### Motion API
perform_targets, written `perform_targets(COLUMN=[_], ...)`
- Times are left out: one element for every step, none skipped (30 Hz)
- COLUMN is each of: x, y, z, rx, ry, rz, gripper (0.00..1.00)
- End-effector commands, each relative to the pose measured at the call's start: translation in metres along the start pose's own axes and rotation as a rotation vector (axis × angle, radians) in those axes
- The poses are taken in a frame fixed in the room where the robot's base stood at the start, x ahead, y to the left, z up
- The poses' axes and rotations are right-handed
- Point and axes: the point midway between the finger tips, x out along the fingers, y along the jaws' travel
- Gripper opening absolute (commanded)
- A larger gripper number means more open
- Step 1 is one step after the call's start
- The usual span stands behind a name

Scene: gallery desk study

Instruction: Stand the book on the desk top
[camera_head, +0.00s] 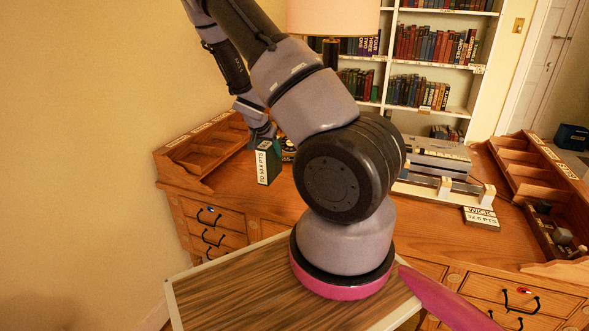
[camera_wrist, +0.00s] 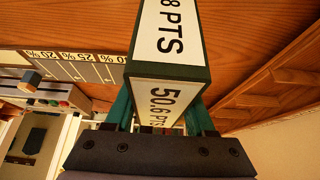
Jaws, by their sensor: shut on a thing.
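The book (camera_head: 262,168) is a dark green block with white labels printed in black. It is upright at the left of the desk top (camera_head: 232,178) in the head view; I cannot tell whether its lower end touches the wood. My gripper (camera_head: 262,136) is above it, shut on its upper part. In the wrist view the book (camera_wrist: 168,45) extends away from between the two teal fingers of my gripper (camera_wrist: 160,108), and its labels read "50.6 PTS" and "8 PTS". My arm hides the middle of the desk top in the head view.
Wooden compartment racks stand at the desk's left (camera_head: 205,142) and right (camera_head: 530,180) ends. A grey device (camera_head: 435,160) and a "WICK" sign (camera_head: 481,217) are right of my arm. A lamp (camera_head: 333,18) stands behind. Bare wood surrounds the book's front and left.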

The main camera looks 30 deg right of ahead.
Motion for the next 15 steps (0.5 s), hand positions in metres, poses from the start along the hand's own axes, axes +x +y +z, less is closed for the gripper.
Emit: perform_targets(x=[0.010, 0.015, 0.020, 0.024, 0.027, 0.030, 0.032, 0.034, 0.038, 0.041, 0.045, 0.050, 0.054, 0.058, 0.063], y=[0.001, 0.001, 0.001, 0.001, 0.001, 0.000, 0.000, 0.000, 0.000, 0.000, 0.000, 0.001, 0.001, 0.001, 0.000], z=[0.006, 0.008, 0.012, 0.014, 0.016, 0.017, 0.018, 0.020, 0.021, 0.023, 0.026, 0.029, 0.032, 0.034, 0.036], rx=[-0.005, -0.004, -0.006, -0.005, -0.005, -0.005, -0.004, -0.004, -0.004, -0.005, -0.006, -0.007, -0.007, -0.006, -0.007], ry=[-0.001, -0.001, 0.000, 0.000, -0.001, 0.000, 0.000, 0.000, 0.000, 0.000, 0.000, -0.001, -0.001, -0.001, 0.000], rz=[0.004, 0.004, 0.003, 0.002, 0.002, 0.000, -0.001, 0.000, 0.000, 0.000, 0.000, 0.001, 0.001, 0.001, 0.001], gripper=[0.00, 0.00, 0.00, 0.00, 0.00, 0.00, 0.00, 0.00, 0.00, 0.00, 0.00, 0.00, 0.00, 0.00, 0.00])
